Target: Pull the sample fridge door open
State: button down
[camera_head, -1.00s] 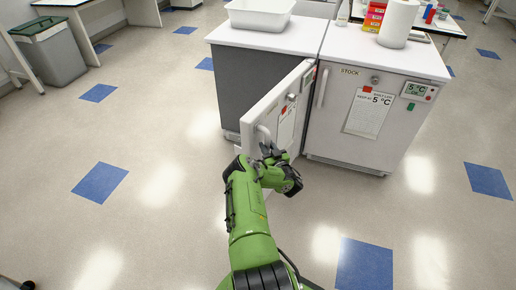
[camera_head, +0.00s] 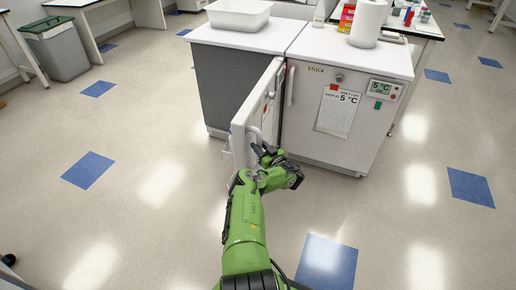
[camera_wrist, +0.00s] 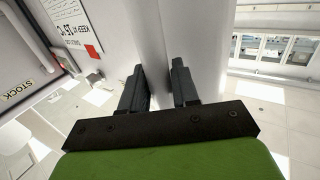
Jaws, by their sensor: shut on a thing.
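The fridge door (camera_head: 239,143) is white and stands swung well out from the left cabinet, seen at a steep slant in the head view. My gripper (camera_head: 261,152) is at the outer end of the door's front face, at its upright handle (camera_head: 254,134). In the wrist view, my two dark fingers (camera_wrist: 160,84) point at the pale door and handle, and they are shut on the handle. The exact contact is partly hidden.
The closed STOCK fridge (camera_head: 340,115) stands just right of the open door. A white tub (camera_head: 239,14) and a paper roll (camera_head: 368,24) are on the tops. A grey bin (camera_head: 60,50) is far left. The floor left of the door is clear.

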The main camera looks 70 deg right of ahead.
jog(key=shift+d+r, duration=0.2)
jog(key=shift+r, duration=0.1)
jog(key=c, duration=1.1)
grip_release()
jog(key=shift+s, duration=0.1)
jog(key=shift+o, duration=0.6)
jog(key=shift+f, duration=0.2)
jog(key=p+v, duration=0.7)
jog(key=v, duration=0.8)
jog(key=shift+s+a+p, duration=0.15)
jog(key=shift+s+p, duration=0.15)
jog(key=shift+p, duration=0.1)
